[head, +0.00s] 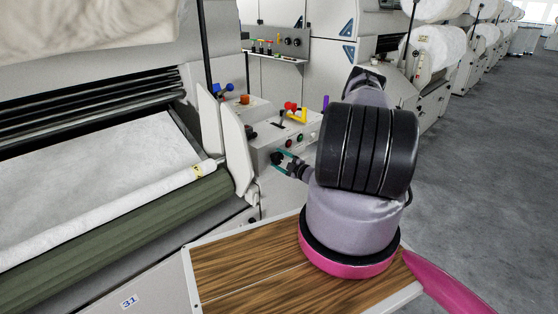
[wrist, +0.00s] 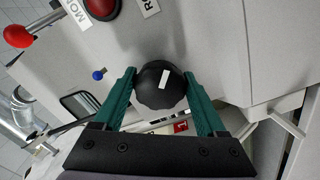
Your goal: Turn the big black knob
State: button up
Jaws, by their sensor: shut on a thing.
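The big black knob (wrist: 157,97) sits on the light grey panel in the middle of the wrist view. It is round with a scalloped edge and has a white mark on its face, tilted a little from the picture's vertical. My gripper (wrist: 160,75) has one green finger on each side of the knob, and its fingers are shut on it. In the head view my gripper (head: 282,161) is at the front face of the grey control box, where the knob shows only as a small dark shape.
Near the knob in the wrist view are a small blue toggle (wrist: 99,74), a red button (wrist: 103,6) and a red-balled lever (wrist: 18,36). The control box (head: 300,133) has red and yellow levers on top. A wooden-topped table (head: 240,275) lies in front.

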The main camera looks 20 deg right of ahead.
jog(key=shift+f, duration=0.1)
dwell(0.3)
jog(key=o, duration=1.3)
jog(key=v, duration=1)
jog(key=shift+s+d, duration=0.15)
jog(key=shift+s, duration=0.25)
